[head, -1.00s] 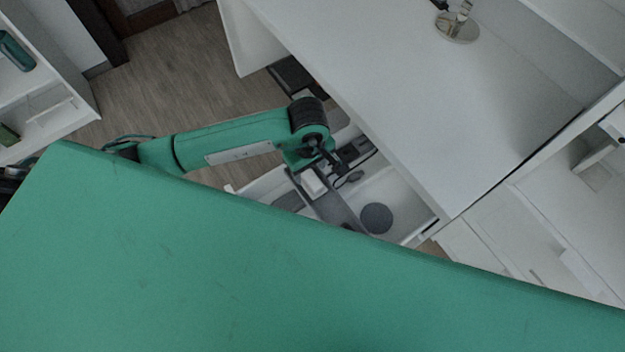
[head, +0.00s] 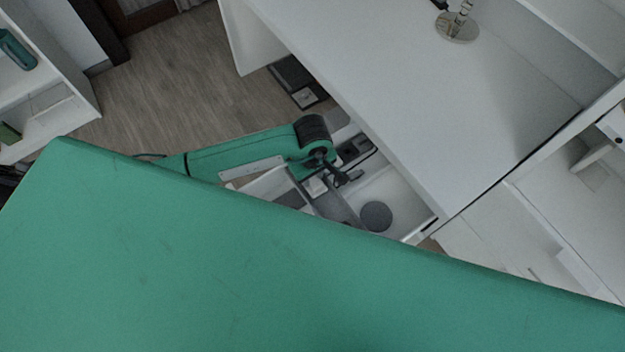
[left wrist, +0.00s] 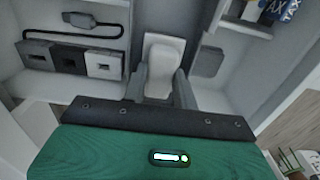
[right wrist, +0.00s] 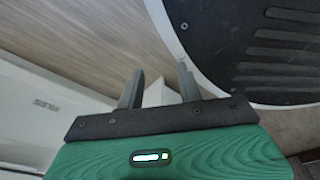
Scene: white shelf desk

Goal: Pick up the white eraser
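The white eraser (left wrist: 165,52) lies in a compartment of the open drawer in the left wrist view. It also shows partly in the head view (head: 316,187), beside my gripper. My left gripper (left wrist: 160,78) is open above the drawer, its fingers pointing at the eraser. The eraser's near part appears between the two fingers; I cannot tell whether they touch it. In the head view the left gripper (head: 341,178) is dark and small at the end of the green arm. My right gripper (right wrist: 158,82) is open, with a pale block-like surface behind its fingers.
The drawer (head: 395,190) has dividers and holds a grey round disc (head: 376,216). The white desk top (head: 400,90) overhangs the drawer's far side.

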